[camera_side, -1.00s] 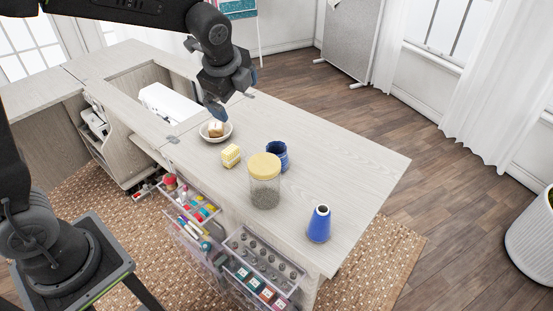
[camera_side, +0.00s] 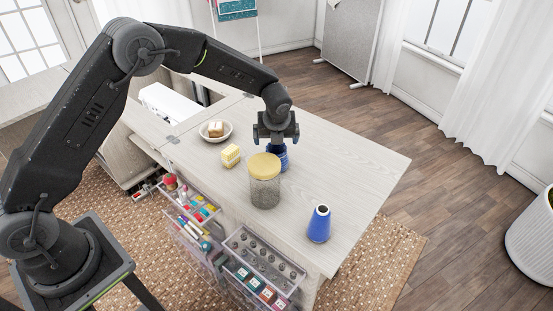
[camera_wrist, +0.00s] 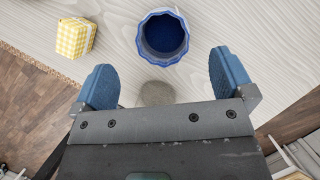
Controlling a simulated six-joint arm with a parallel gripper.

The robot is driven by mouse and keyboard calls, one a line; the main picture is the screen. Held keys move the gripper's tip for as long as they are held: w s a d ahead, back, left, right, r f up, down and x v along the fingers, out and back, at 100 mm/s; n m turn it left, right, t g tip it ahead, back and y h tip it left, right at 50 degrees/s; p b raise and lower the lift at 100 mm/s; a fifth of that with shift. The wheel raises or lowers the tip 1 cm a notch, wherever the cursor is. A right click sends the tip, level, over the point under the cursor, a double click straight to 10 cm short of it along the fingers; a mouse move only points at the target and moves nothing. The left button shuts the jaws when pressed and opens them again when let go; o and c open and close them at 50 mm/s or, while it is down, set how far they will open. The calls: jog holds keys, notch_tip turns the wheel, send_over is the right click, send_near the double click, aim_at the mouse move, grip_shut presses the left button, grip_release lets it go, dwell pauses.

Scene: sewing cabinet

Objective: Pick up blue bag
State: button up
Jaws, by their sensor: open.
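The blue bag (camera_side: 279,156) stands upright on the cabinet top, behind the jar and partly hidden by my gripper in the side view. In the wrist view the blue bag (camera_wrist: 163,37) shows from above, with a scalloped rim, a dark open inside and a pale band at its edge. My gripper (camera_side: 276,139) is above it in the side view. In the wrist view my gripper (camera_wrist: 168,83) has its two blue fingers wide apart with nothing between them, and the bag lies a little beyond the fingertips.
A jar with a yellow lid (camera_side: 264,181) stands close in front of the bag. A yellow checked block (camera_side: 230,156) and a bowl (camera_side: 214,131) holding a brown item are to the left. A blue thread cone (camera_side: 319,224) stands at the front right. The cabinet top's right side is clear.

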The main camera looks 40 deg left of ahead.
aim_at(276, 148)
jog(key=shift+x, duration=3.25)
jog(key=shift+d, duration=0.2)
jog(key=c, duration=1)
